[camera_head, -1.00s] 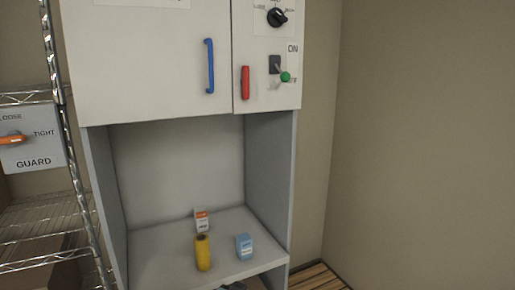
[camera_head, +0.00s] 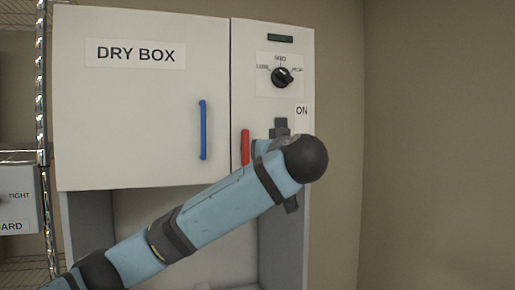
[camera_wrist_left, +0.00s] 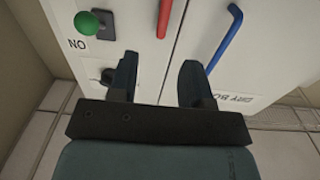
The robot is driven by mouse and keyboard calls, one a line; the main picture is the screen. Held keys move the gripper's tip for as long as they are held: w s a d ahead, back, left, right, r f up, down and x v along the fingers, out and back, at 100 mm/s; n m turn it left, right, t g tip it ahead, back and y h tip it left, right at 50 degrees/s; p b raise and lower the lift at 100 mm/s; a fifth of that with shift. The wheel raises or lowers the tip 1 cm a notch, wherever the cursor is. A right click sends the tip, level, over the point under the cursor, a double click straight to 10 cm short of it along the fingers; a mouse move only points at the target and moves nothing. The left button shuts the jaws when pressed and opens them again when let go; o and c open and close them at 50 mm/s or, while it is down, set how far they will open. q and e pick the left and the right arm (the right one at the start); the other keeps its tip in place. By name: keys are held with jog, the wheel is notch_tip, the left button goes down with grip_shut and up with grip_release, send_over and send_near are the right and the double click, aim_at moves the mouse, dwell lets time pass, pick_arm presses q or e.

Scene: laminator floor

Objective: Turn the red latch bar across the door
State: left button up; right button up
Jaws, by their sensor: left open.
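The red latch bar (camera_head: 245,146) stands upright on the right-hand panel, close to the seam beside the dry box door (camera_head: 125,120). Its lower end is behind my left arm in the head view. In the left wrist view the red bar (camera_wrist_left: 164,18) lies beyond the fingertips, roughly in line with the gap between them. My left gripper (camera_wrist_left: 158,82) is open, with nothing seen between its fingers. In the head view my arm mostly hides this gripper. The door's blue handle (camera_head: 203,130) is to the left of the bar. My right gripper is not in view.
A black selector knob (camera_head: 283,77) sits above the bar. The green-knobbed switch (camera_wrist_left: 88,24) shows beside the gripper in the wrist view. A wire rack (camera_head: 42,120) stands at left. A bare wall is at right.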

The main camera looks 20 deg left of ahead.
aim_at(247, 143)
pick_arm(q)
jog(key=p+x, duration=0.1)
jog(key=x, duration=0.3)
jog(key=r+p+x, duration=0.1)
jog(key=p+x, duration=0.1)
jog(key=x, duration=0.2)
jog(key=p+x, duration=0.2)
jog(key=x, duration=0.2)
jog(key=shift+a+r, duration=0.25)
jog(key=shift+a, duration=0.25)
jog(key=shift+w+a+f+p, duration=0.1)
jog(key=shift+w+a+p, duration=0.15)
jog(key=shift+w+p, duration=0.1)
jog(key=shift+w, duration=0.1)
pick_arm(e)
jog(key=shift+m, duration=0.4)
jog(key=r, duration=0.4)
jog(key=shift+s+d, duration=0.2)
pick_arm(q)
grip_shut()
jog(key=shift+f, duration=0.1)
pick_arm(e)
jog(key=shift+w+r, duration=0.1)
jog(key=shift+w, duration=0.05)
